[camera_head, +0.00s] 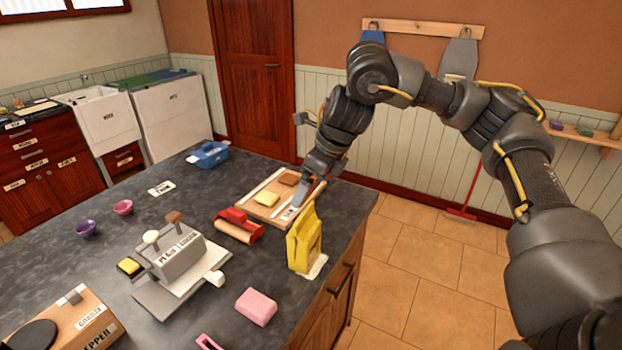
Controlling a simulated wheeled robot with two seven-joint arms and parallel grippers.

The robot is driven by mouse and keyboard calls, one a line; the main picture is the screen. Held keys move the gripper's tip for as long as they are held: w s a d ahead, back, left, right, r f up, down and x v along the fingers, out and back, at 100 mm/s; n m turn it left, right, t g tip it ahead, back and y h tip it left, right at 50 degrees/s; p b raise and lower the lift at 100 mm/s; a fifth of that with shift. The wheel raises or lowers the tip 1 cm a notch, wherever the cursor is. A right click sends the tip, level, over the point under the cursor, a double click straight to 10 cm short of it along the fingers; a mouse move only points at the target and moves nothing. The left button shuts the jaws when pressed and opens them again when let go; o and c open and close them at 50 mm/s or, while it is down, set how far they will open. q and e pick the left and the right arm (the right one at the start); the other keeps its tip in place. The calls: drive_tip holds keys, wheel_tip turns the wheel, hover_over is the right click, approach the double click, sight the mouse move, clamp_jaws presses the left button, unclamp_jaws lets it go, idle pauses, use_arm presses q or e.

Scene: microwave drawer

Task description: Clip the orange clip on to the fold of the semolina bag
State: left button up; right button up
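The semolina bag seems to be the yellow bag (304,242), standing upright near the right edge of the dark counter; I cannot read its label. My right arm reaches in from the right, and its gripper (300,194) points down at the right end of a wooden tray (262,209), behind the bag. A small orange patch, perhaps the orange clip (304,187), shows at the fingers. It is too small and covered to tell whether the fingers hold it. My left gripper is not in view.
On the tray lie a yellow block (267,198) and a brown block (289,179). A red roller-like object (238,225) lies left of the bag. A grey machine (176,262) and a pink block (256,307) stand nearer. The counter's right edge is close to the bag.

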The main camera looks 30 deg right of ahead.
sight(311, 194)
drive_tip(key=shift+f+b, duration=0.85)
drive_tip(key=shift+f, duration=0.85)
drive_tip(key=shift+f, duration=0.6)
idle(1.0)
